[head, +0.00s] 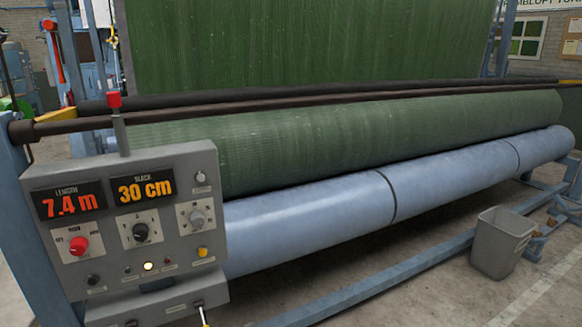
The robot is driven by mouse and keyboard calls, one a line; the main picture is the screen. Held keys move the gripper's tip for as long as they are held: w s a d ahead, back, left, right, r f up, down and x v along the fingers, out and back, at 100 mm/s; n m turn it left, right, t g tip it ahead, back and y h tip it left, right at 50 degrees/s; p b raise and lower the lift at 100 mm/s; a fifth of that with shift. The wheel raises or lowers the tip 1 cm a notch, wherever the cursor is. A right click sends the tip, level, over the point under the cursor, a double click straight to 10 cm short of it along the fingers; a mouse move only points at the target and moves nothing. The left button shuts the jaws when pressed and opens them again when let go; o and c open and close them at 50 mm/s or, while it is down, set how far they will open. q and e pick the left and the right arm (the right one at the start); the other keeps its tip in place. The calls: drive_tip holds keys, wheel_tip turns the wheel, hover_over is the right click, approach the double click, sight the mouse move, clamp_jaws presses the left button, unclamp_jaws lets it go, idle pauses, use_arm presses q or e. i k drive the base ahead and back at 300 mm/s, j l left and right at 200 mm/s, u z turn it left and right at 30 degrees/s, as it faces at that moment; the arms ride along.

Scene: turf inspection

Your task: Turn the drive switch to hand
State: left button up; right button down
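The grey control panel (110,205) stands at the left. It carries a red rotary knob (79,245) with small labels around it, a black rotary knob (140,231) on a light plate and a grey knob (197,217) on another plate. The labels are too small to read surely, so I cannot tell for certain which knob is the drive switch or where it points. The length display (73,200) reads 7.4 m and the slack display (144,188) reads 30 cm. Neither gripper shows in the head view.
A yellow button (202,251) and a lit lamp (148,266) sit low on the panel. A red-topped post (114,100) rises behind it. The green turf roll (390,138) and blue roller (310,218) stretch right. A grey bin (500,243) stands on the floor at right.

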sight(78, 245)
drive_tip(key=u, duration=1.3)
